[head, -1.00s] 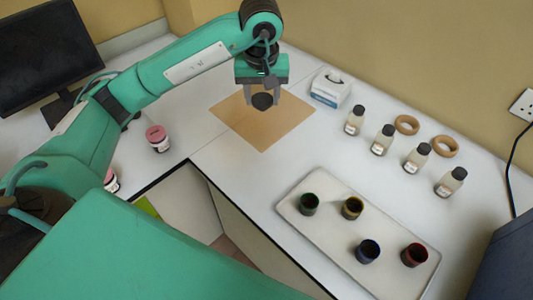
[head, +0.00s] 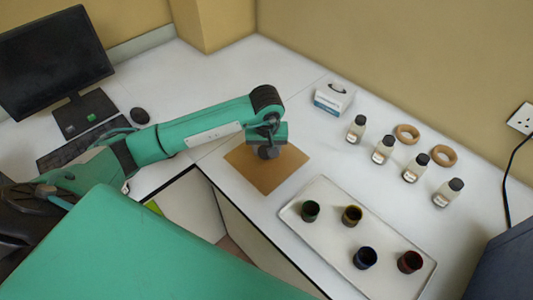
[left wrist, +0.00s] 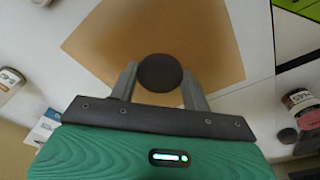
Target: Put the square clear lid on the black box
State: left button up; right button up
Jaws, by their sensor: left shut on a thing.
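A flat square panel (head: 250,172) with a dark round knob (head: 268,152) over its middle is the only square lid-like piece in view. It looks tan rather than clear. My left gripper (head: 269,146) is shut on the knob. In the left wrist view my left gripper (left wrist: 160,84) has one finger on each side of the knob (left wrist: 159,72), with the tan panel (left wrist: 100,37) beyond. The panel's height above the table is hard to tell. A large dark box (head: 496,268), cut off at the lower right, may be the black box. My right gripper is out of view.
A pale tray (head: 330,235) with several coloured cups lies in front right. Several bottles (head: 384,150), two rings (head: 443,155) and a tissue box (head: 334,97) stand behind it. A monitor (head: 55,60) is at the left. White table is free around the panel.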

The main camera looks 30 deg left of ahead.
aim_at(266, 152)
pick_arm(q)
notch_tip(266, 152, down, 3)
jog(key=shift+f+p, duration=0.1)
jog(key=shift+p, duration=0.4)
jog(key=shift+f+b, duration=0.35)
jog(key=o, duration=1.3)
jog(key=shift+r, duration=0.1)
